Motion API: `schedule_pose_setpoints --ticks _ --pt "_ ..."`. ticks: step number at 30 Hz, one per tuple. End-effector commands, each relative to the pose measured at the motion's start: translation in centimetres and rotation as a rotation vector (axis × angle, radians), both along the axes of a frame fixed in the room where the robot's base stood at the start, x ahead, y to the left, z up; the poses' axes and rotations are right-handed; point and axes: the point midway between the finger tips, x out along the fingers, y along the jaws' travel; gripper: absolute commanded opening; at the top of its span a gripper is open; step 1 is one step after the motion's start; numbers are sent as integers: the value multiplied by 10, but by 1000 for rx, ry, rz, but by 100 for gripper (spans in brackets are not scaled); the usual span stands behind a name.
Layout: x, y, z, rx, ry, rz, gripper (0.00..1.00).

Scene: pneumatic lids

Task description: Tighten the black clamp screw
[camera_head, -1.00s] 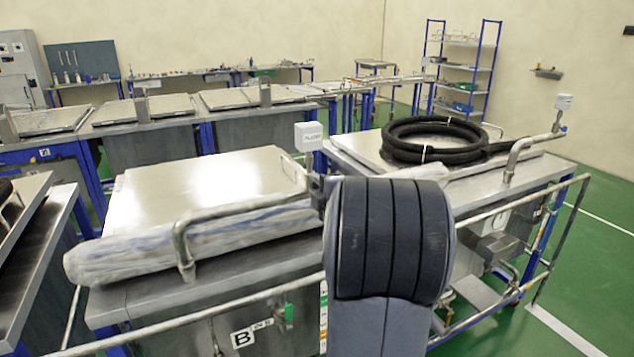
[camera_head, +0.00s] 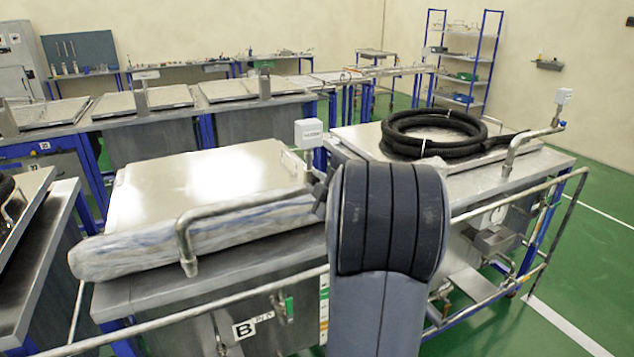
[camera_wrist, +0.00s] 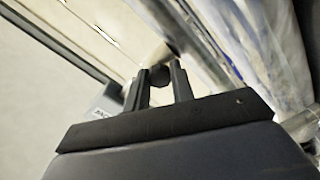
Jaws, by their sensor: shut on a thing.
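The black clamp screw (camera_wrist: 159,77) shows in the wrist view as a small dark round knob at the end of a metallic piece. My gripper (camera_wrist: 160,70) is shut on it, with one dark finger on each side. In the head view, a dark part of my gripper (camera_head: 321,194) shows beside the near right corner of the left station's lid. My arm covers most of the gripper there, and the screw is hidden in that view.
The left station's lid (camera_head: 205,185) has a bent metal handle (camera_head: 186,235) and a clear plastic wrapping (camera_head: 120,255). A white box (camera_head: 308,133) stands near its corner. A coiled black hose (camera_head: 425,150) lies on the right station. A rail (camera_head: 215,308) runs along the front. Green floor is free at right.

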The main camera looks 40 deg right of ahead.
Motion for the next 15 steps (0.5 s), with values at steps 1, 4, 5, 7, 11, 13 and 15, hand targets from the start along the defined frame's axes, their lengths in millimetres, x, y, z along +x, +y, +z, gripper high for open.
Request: schedule_pose_setpoints --ticks 1,4,5,7,11,13,15 --pt "0 0 -1 2 1 0 0" --pt "0 0 -1 2 1 0 0" --pt "0 0 -1 1 1 0 0" --pt "0 0 -1 1 1 0 0" --pt "0 0 -1 0 1 0 33" --pt "0 0 -1 0 1 0 39" --pt "0 0 0 0 1 0 44"
